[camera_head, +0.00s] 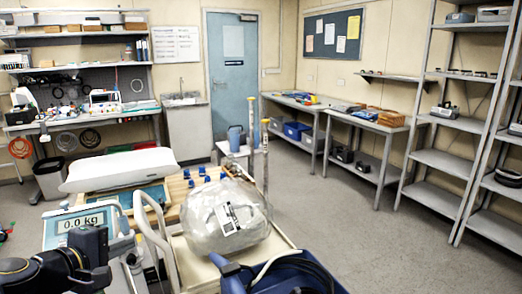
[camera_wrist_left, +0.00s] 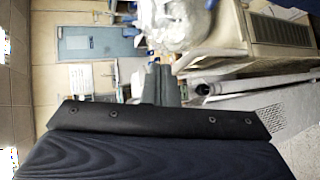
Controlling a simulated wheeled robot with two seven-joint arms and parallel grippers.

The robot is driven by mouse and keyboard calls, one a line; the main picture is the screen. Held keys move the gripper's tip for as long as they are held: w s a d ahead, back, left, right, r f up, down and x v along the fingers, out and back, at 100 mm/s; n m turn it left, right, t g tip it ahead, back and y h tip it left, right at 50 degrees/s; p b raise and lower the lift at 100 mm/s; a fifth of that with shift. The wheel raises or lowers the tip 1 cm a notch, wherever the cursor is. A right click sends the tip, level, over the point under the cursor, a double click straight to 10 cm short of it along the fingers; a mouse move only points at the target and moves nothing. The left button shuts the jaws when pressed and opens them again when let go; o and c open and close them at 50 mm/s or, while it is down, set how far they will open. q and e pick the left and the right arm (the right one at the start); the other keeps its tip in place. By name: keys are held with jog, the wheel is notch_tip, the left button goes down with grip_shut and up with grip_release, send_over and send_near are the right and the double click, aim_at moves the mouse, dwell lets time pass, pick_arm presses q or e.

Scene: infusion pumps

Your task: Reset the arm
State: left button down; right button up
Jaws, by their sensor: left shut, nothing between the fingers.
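My left arm comes in at the lower left of the head view, dark and folded close, beside the scale display. In the left wrist view my left gripper (camera_wrist_left: 157,68) shows its dark fingers together, shut and empty. Behind the fingertips in that view is a clear plastic-wrapped bundle (camera_wrist_left: 178,22); the gripper is apart from it as far as I can tell. The same wrapped bundle (camera_head: 227,215) sits on a cart in the head view. My right gripper is in neither view.
A scale (camera_head: 119,168) with a display (camera_head: 86,220) reading 0.0 kg stands near my left arm. A blue item (camera_head: 310,277) with a dark cable is at the bottom. Side tables (camera_head: 367,123) and shelves (camera_head: 437,162) line the right. Open floor (camera_head: 345,225) lies between.

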pick_arm(q)
jog(key=s+d+f+m+g, duration=0.2)
jog(key=s+d+f+m, duration=0.1)
jog(key=s, duration=0.4)
jog(key=s+d+f+m+g, duration=0.3)
jog(key=s+f+m, duration=0.2)
jog(key=s+m, duration=0.1)
jog(key=s+d+f+m+g+p, duration=0.1)
jog(key=s+d+f+m+g, duration=0.1)
jog(key=s, duration=0.6)
notch_tip(320, 180, down, 3)
jog(key=d+m, duration=0.1)
jog(key=m, duration=0.2)
jog(key=shift+d+r+g, duration=0.15)
jog(key=shift+g, duration=0.25)
